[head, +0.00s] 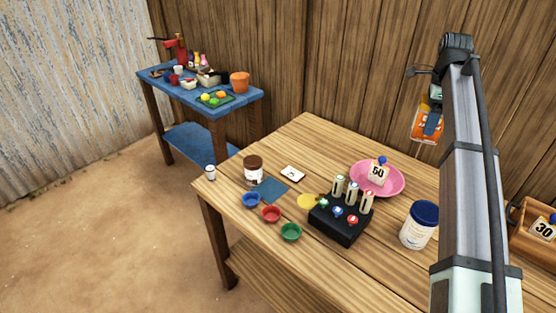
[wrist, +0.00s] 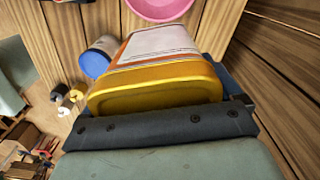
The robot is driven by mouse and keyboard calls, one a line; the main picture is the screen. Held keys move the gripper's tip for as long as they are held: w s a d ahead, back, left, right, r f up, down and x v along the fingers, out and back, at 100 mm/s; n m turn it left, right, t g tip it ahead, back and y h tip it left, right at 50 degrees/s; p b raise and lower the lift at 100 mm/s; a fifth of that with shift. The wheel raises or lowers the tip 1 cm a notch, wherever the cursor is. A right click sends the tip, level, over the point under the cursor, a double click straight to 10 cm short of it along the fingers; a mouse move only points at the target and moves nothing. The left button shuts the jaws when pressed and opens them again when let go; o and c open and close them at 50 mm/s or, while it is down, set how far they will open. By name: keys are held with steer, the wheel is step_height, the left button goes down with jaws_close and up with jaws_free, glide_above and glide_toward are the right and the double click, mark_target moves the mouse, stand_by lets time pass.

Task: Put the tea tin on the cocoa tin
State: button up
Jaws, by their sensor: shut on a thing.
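My gripper (head: 430,108) is raised above the right part of the table, shut on an orange tin with a white label (head: 424,128), which I take for the tea tin. In the wrist view the held tin (wrist: 160,85) shows its yellow end close to the dark jaw edge. A brown-lidded jar with a pale label (head: 253,172) stands upright at the table's left, and a white canister with a blue lid (head: 417,230) stands upright at the right. Their labels are too small to read, so I cannot tell which is the cocoa tin. The held tin touches neither.
A black block with several upright cylinders (head: 341,221) stands mid-table. A pink dish (head: 396,184) bears a "50" card (head: 378,173). Small blue (head: 251,200), red (head: 271,214) and green (head: 291,232) bowls line the front. A wooden crate (head: 527,236) is at far right.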

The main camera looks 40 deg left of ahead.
steer(key=s+a+n, duration=0.2)
steer(key=s+a, duration=0.1)
steer(key=a, duration=0.5)
steer(key=s+a+n, duration=0.3)
steer(key=a, duration=0.5)
steer(key=n, duration=0.9)
glide_above(253, 160)
steer(key=shift+f, duration=7.5)
steer(key=shift+f, duration=0.15)
steer(key=o, duration=0.9)
step_height(253, 160, up, 12)
